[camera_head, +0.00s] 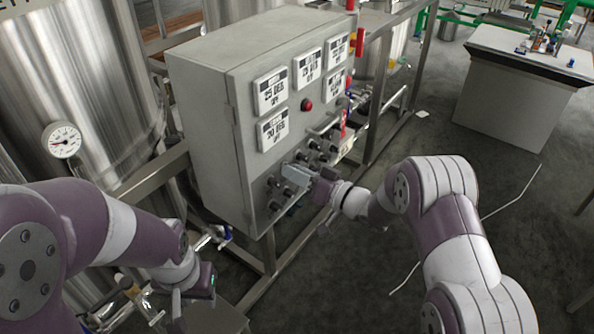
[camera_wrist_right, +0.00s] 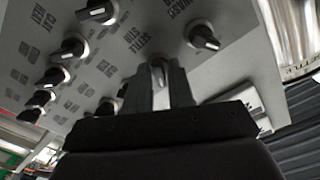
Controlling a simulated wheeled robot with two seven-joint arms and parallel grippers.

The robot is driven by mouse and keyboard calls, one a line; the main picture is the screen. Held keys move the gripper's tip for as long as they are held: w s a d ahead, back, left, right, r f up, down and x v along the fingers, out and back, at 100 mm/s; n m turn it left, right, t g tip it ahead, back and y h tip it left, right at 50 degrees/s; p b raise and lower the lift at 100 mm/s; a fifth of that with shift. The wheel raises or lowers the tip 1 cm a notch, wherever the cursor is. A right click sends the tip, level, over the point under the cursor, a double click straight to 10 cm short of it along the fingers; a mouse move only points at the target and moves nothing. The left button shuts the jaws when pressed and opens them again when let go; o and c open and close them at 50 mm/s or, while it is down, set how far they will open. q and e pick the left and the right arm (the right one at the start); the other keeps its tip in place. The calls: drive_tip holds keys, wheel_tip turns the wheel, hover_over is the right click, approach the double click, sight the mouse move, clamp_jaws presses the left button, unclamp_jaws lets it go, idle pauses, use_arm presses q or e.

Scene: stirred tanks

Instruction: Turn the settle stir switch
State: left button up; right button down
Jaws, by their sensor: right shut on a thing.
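The settle stir switch (camera_wrist_right: 158,68) is a small knob on the grey panel. Upside-down lettering beside it in the right wrist view seems to read "settle stir". My right gripper (camera_wrist_right: 165,82) is shut on this knob, and its fingers hide part of it. In the head view my right gripper (camera_head: 303,176) reaches the cabinet's lower knob area from the right and covers the switch. My left gripper (camera_head: 184,306) hangs at lower left, away from the panel; its fingers are too unclear to judge.
The grey control cabinet (camera_head: 205,125) carries displays and a red button (camera_head: 306,104). Other black knobs (camera_wrist_right: 203,38) sit close around my right gripper. A steel tank (camera_head: 85,100) with a gauge (camera_head: 62,139) stands left. The floor (camera_head: 400,130) at right is mostly open.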

drive_tip(key=shift+f, duration=0.1)
drive_tip(key=c, duration=1.2)
unclamp_jaws()
drive_tip(key=v, duration=1.2)
drive_tip(key=shift+s+d+b, duration=0.2)
drive_tip(key=shift+d+b, duration=0.05)
drive_tip(key=shift+b, duration=0.1)
